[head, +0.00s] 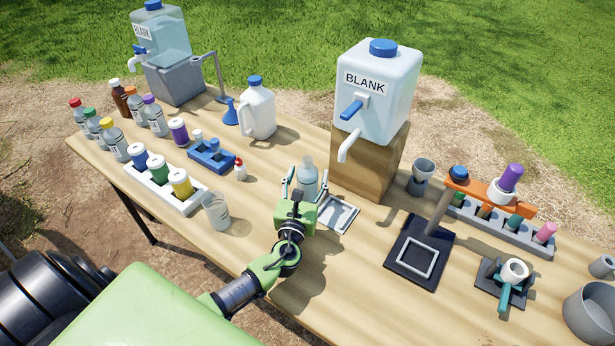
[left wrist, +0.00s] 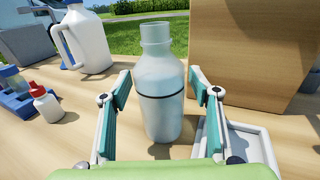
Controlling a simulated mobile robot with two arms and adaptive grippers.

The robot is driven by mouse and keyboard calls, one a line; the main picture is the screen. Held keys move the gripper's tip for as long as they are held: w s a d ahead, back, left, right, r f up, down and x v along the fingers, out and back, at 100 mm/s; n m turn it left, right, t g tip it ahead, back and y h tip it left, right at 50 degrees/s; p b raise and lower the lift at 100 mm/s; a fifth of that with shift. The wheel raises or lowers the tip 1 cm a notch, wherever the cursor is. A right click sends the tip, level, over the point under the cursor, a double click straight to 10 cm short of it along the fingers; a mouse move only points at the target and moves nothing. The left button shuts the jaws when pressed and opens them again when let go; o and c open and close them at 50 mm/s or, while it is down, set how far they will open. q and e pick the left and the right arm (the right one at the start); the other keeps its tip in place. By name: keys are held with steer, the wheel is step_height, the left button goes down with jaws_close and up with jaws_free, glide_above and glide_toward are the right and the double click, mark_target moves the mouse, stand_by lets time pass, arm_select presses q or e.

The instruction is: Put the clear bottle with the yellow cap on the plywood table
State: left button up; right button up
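The clear bottle with the yellow cap (head: 115,144) stands upright on the plywood table (head: 262,222), in the group of bottles at the left end, far from my left gripper. My left gripper (head: 307,176) is open near the middle of the table. Its fingers stand on either side of a clear bottle without a cap (head: 308,182). In the left wrist view this uncapped bottle (left wrist: 160,108) stands upright, with a dark line around it and gaps to both fingers. My right gripper is not in view.
A metal tray (head: 345,222) lies right of the gripper, before a wooden block (head: 365,163) bearing a BLANK tank (head: 385,80). A white rack of jars (head: 150,181), a beaker (head: 215,212) and a small red-capped bottle (head: 240,171) stand to the left. Bare wood lies in front.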

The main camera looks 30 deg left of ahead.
arm_select(q)
steer(key=shift+r, duration=0.1)
steer(key=shift+r, duration=0.15)
steer(key=v, duration=1.2)
steer(key=shift+b, duration=0.4)
